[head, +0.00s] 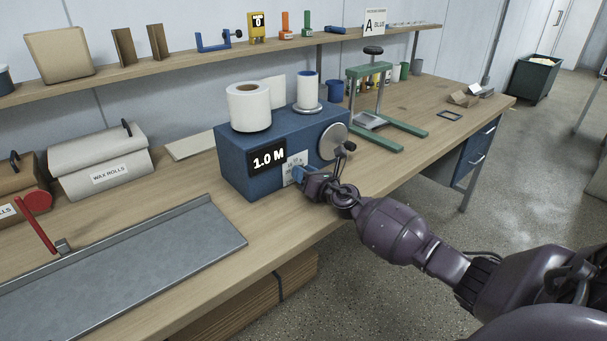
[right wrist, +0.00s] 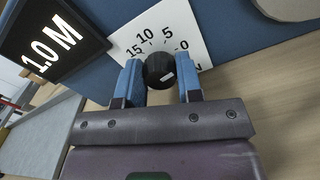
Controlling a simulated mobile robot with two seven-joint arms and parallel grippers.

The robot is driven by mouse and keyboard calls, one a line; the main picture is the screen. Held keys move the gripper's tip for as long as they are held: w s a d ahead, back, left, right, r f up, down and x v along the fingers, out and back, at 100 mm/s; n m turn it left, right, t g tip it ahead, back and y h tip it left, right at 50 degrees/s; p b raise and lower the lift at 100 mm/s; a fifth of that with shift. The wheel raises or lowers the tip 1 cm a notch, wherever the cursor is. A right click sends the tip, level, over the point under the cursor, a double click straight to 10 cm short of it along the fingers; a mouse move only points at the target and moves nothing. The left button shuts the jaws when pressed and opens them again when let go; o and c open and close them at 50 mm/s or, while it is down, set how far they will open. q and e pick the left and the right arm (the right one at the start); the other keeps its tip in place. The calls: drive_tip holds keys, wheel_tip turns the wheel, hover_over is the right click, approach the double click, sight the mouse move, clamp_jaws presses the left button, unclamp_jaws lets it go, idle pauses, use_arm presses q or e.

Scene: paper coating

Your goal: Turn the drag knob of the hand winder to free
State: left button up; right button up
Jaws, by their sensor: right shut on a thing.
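The hand winder (head: 235,165) is a blue box on the bench with a "1.0 M" display, a white roll on top and a crank disc on its right end. Its drag knob (right wrist: 159,70) is round and black with a small pale mark, in front of a white dial plate (right wrist: 138,42) numbered 15, 10, 5, 0; further lettering is partly hidden. My right gripper (head: 299,174) is at the winder's front, its blue fingers (right wrist: 161,80) shut on the knob from both sides. In the head view the knob is hidden by the gripper. My left gripper is not in view.
The crank disc (head: 334,141) and its black handle (head: 349,146) stand just above and right of my right gripper. A green press (head: 382,100) stands behind to the right. A grey metal tray (head: 150,262) lies front left.

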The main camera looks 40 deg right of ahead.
drive_tip(key=shift+m, duration=1.2)
drive_tip(key=o, duration=0.9)
drive_tip(key=s, duration=0.3)
drive_tip(key=s+p, duration=0.1)
drive_tip(key=s, duration=0.6)
drive_tip(key=shift+s+d, duration=0.4)
drive_tip(key=shift+f, duration=0.1)
